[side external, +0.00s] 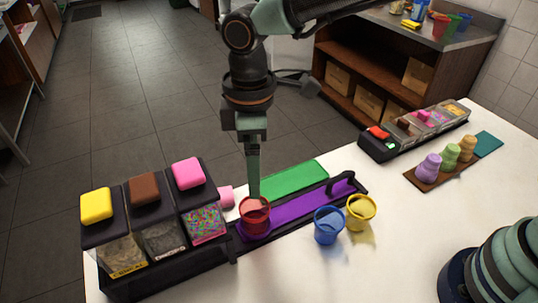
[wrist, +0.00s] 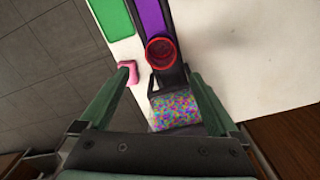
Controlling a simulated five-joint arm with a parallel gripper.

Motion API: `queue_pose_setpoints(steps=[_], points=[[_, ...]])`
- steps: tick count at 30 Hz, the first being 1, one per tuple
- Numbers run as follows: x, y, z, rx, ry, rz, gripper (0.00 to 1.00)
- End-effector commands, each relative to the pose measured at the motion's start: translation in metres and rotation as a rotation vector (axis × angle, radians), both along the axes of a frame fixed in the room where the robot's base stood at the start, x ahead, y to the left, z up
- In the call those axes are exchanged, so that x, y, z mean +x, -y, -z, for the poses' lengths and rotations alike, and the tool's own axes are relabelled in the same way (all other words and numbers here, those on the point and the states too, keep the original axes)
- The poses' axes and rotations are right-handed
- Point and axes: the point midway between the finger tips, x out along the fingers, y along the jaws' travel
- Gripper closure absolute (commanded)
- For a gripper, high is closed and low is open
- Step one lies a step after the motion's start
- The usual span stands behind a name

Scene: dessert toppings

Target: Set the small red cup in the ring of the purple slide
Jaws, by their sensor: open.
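The small red cup (side external: 255,222) stands upright at the left end of the purple slide (side external: 298,208). The slide's purple edge shows around the cup's base; how deep the cup sits in the ring is hidden. In the wrist view the red cup (wrist: 161,53) is at the near end of the purple strip (wrist: 152,18), its open top facing me. My gripper (side external: 254,196) points down above the cup, its tip overlapping the cup's rim in the side view. In the wrist view my gripper (wrist: 163,71) is open, its fingers wide apart with nothing between them, and the cup lies beyond the tips.
A blue cup (side external: 327,229) and a yellow cup (side external: 360,212) stand right of the slide. Topping dispensers with yellow, brown and pink (side external: 189,173) caps stand at left. A green panel (side external: 293,188) lies behind the slide.

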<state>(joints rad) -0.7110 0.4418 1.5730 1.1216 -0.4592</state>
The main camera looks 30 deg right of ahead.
Motion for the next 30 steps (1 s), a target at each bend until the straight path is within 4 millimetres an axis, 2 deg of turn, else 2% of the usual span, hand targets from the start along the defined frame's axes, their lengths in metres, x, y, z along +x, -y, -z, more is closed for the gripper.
queue_pose_setpoints(steps=[2,5,10,15,21,25,30], points=[[0.004,0.012,-0.01,0.011,0.013,0.037,0.03],[0.01,0.04,-0.028,0.037,0.044,0.132,0.03],[0.013,0.111,-0.063,0.099,0.125,0.373,0.03],[0.0,0.18,-0.085,0.159,0.212,0.619,0.03],[-0.028,0.248,-0.093,0.227,0.321,0.896,0.03],[-0.046,0.277,-0.091,0.259,0.379,1.034,0.03],[-0.058,0.295,-0.086,0.283,0.423,1.13,0.03]])
